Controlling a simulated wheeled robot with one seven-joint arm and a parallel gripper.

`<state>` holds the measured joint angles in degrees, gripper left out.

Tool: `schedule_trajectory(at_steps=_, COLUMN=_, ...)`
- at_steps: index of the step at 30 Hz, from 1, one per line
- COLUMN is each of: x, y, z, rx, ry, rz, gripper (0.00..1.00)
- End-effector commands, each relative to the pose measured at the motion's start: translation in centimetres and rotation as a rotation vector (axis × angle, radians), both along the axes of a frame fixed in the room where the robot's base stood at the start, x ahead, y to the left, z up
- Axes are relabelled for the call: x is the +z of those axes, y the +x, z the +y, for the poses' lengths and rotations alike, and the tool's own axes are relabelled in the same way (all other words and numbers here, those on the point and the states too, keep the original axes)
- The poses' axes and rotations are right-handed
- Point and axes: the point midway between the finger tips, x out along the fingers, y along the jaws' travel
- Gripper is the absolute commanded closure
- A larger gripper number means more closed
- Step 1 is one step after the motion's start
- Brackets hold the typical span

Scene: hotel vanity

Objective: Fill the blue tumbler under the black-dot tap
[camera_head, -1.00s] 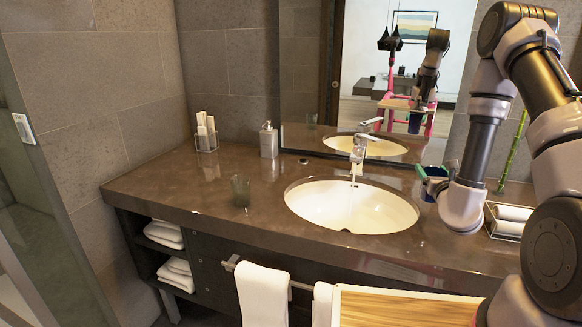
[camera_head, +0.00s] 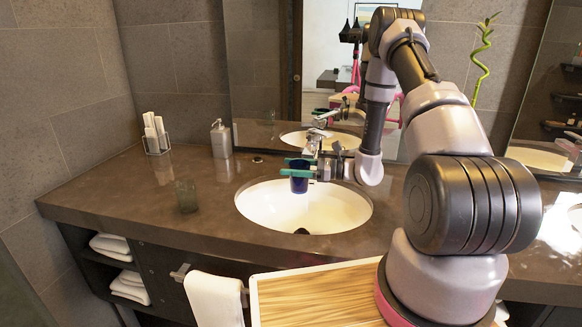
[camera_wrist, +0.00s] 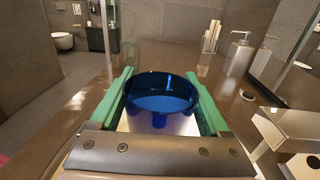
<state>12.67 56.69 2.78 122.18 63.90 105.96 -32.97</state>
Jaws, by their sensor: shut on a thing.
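My gripper (camera_head: 299,168) is shut on the blue tumbler (camera_head: 299,182), with green fingers on either side of it. It holds the tumbler upright over the white oval basin (camera_head: 270,205), close to the chrome tap (camera_head: 313,142). In the wrist view the tumbler (camera_wrist: 162,92) sits between the green fingers with its open rim up. The tap (camera_wrist: 285,135) shows at the right in that view, with a black dot on a pale round piece beside it. I cannot see water running, nor tell whether the tumbler holds any.
A greenish glass (camera_head: 186,196) stands on the brown counter (camera_head: 120,200) left of the basin. A soap dispenser (camera_head: 221,139) and a holder with white rolled items (camera_head: 155,134) stand at the back left. A mirror (camera_head: 265,80) rises behind the tap.

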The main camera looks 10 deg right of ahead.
Motion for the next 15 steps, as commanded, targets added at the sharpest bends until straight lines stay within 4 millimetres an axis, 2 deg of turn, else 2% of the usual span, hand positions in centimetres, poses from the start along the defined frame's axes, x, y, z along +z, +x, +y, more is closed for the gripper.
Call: schedule_trajectory(at_steps=15, x=-5.7, y=3.0, z=-1.2, rx=-0.001, ry=0.001, rz=0.002, gripper=0.86)
